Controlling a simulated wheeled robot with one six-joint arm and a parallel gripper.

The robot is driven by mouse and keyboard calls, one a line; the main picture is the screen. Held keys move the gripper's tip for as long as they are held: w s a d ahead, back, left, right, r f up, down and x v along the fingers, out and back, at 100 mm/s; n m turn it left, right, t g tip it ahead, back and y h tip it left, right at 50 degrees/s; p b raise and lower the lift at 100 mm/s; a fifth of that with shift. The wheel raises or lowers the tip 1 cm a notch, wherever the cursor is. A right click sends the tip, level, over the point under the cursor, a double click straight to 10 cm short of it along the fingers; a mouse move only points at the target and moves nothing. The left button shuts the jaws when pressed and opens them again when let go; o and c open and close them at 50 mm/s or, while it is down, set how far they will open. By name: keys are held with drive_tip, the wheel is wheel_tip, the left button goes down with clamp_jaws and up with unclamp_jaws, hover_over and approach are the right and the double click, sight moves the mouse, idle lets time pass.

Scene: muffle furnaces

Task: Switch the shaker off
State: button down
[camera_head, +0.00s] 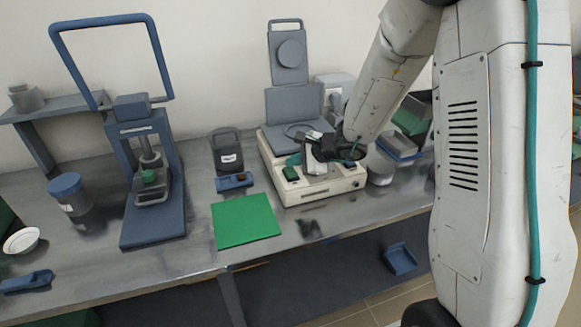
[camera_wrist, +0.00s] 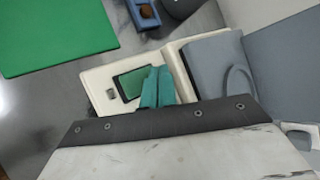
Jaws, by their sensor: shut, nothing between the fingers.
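The shaker (camera_head: 338,186) is a low cream box with a blue-grey platform on top, standing on the bench at the middle right. Its cream front also shows in the wrist view (camera_wrist: 97,80), with a dark green panel (camera_wrist: 134,83) and a small grey square (camera_wrist: 110,94) on it. My gripper (camera_head: 293,160) is over the front part of the shaker. Its green fingers (camera_wrist: 157,80) are shut and empty, beside the green panel in the wrist view. I cannot tell whether they touch the shaker. My wrist hides part of the front.
A green mat (camera_head: 246,220) lies left of the shaker. A small blue block (camera_head: 235,181) sits behind the mat. A blue press-like stand (camera_head: 153,222) is further left, with a blue-lidded jar (camera_head: 75,195) beside it. A tall blue-grey panel (camera_head: 288,60) rises behind the shaker.

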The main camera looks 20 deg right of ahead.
sight(293, 171)
drive_tip(key=shift+s+r, duration=0.1)
drive_tip(key=shift+r, duration=0.65)
drive_tip(key=shift+r, duration=0.1)
drive_tip(key=shift+s+r, duration=0.2)
drive_tip(key=shift+r, duration=1)
drive_tip(key=shift+s+r, duration=0.15)
drive_tip(key=shift+r, duration=1)
drive_tip(key=shift+s+a, duration=0.15)
drive_tip(key=shift+a, duration=0.15)
drive_tip(key=s+a+r+n+g+y, duration=0.1)
drive_tip(key=s+a+r+n+g, duration=0.15)
drive_tip(key=s+n, duration=0.4)
drive_tip(key=s+a+r+n+g+y, duration=0.1)
drive_tip(key=s+a+n+g, duration=0.2)
drive_tip(key=s, duration=0.6)
drive_tip(key=s+d+r+n+h, duration=0.2)
drive_tip(key=s+d+r+n, duration=0.1)
drive_tip(key=s, duration=0.4)
drive_tip(key=s+d+r+n+g+h, duration=0.1)
drive_tip(key=s+d+r+n+h, duration=0.1)
drive_tip(key=s, duration=0.5)
drive_tip(key=s+d+r+n+h, duration=0.3)
drive_tip(key=s+h, duration=0.1)
drive_tip(key=s, duration=0.3)
drive_tip(key=shift+d+r+n, duration=0.3)
drive_tip(key=shift+n, duration=0.05)
